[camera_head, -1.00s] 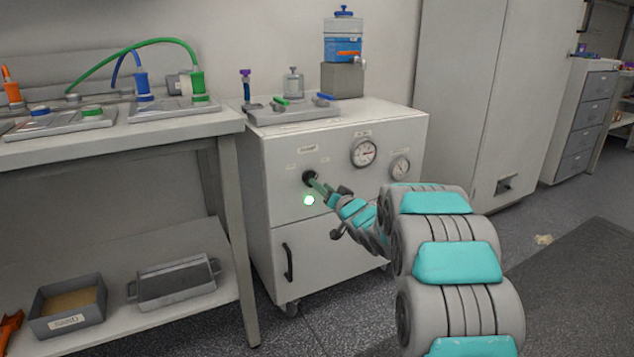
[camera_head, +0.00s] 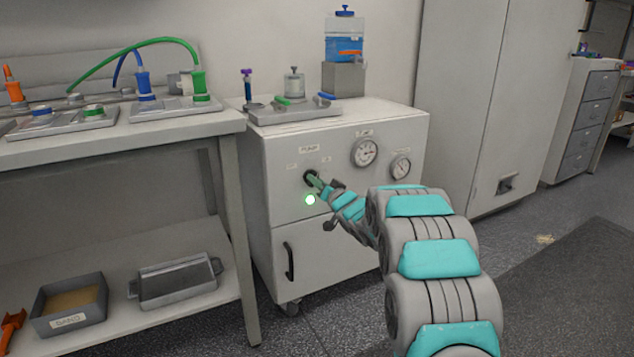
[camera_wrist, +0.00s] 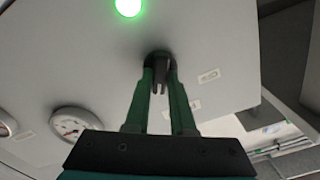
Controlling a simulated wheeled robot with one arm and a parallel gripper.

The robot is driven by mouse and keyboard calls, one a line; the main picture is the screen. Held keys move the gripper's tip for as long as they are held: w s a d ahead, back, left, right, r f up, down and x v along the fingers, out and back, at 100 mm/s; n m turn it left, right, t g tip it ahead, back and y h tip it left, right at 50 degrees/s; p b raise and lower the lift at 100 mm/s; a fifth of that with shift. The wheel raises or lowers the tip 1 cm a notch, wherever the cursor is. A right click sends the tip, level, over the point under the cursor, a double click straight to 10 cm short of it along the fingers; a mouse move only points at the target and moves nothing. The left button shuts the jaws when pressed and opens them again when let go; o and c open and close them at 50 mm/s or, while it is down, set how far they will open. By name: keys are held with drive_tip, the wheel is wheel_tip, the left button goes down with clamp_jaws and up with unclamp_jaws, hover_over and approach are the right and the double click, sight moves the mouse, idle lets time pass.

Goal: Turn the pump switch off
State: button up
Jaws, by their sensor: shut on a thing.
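The pump switch (camera_wrist: 159,58) is a small dark round knob on the front of the white cabinet, under a label in the head view. My gripper (camera_wrist: 160,85) has its two green fingers on either side of the knob's grip, shut on it. In the head view my gripper (camera_head: 314,181) reaches the knob from the lower right and covers much of it. A green indicator light (camera_head: 310,200) glows just below the switch. It also glows in the wrist view (camera_wrist: 129,6). The knob's exact pointing direction is hard to tell.
Two gauges (camera_head: 365,152) sit right of the switch on the white cabinet (camera_head: 290,215). A door handle (camera_head: 288,261) is below. A bench (camera_head: 120,140) stands at left, its lower shelf holding a sand tray (camera_head: 70,322) and a metal box. Floor is open at right.

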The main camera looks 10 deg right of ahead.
clamp_jaws()
drive_tip(key=n+b, duration=0.6)
drive_tip(key=n, duration=0.5)
drive_tip(key=shift+a+r+n, duration=0.1)
drive_tip(key=shift+a+n, duration=0.05)
drive_tip(key=shift+n, duration=0.25)
idle(0.6)
drive_tip(key=o, duration=0.7)
unclamp_jaws()
drive_tip(key=shift+s, duration=0.15)
